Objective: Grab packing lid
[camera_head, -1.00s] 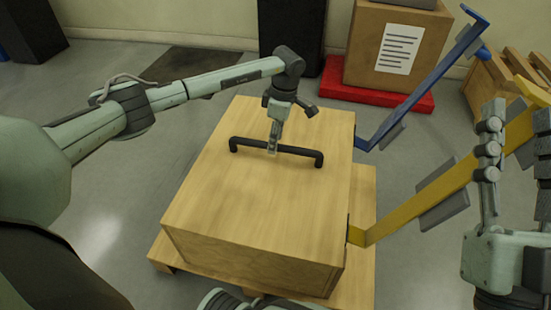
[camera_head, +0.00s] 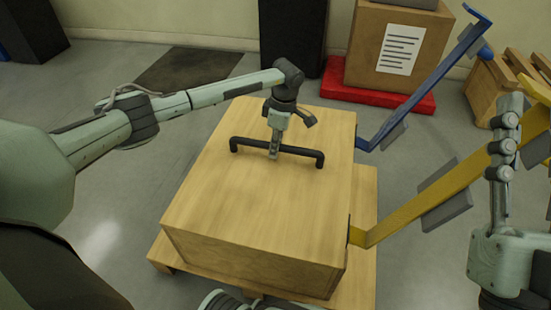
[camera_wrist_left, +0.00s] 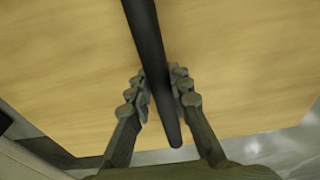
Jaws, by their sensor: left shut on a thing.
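The packing lid (camera_head: 235,205) is the light wooden top of a square crate in the middle of the head view. A black bar handle (camera_head: 302,151) stands on it. My left gripper (camera_head: 274,154) comes down from above and is shut on the handle's middle. In the left wrist view, the fingers (camera_wrist_left: 160,94) lie on both sides of the handle (camera_wrist_left: 145,32), with the wood below. My right gripper (camera_head: 508,135) is at the right edge, away from the lid. Its finger opening is unclear.
A yellow arm (camera_head: 400,207) and a blue arm (camera_head: 420,90) stick out from the crate's right side. The crate sits on a wooden pallet (camera_head: 362,240). A cardboard box (camera_head: 365,45) on a red base stands behind. Grey floor (camera_head: 110,190) is free at the left.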

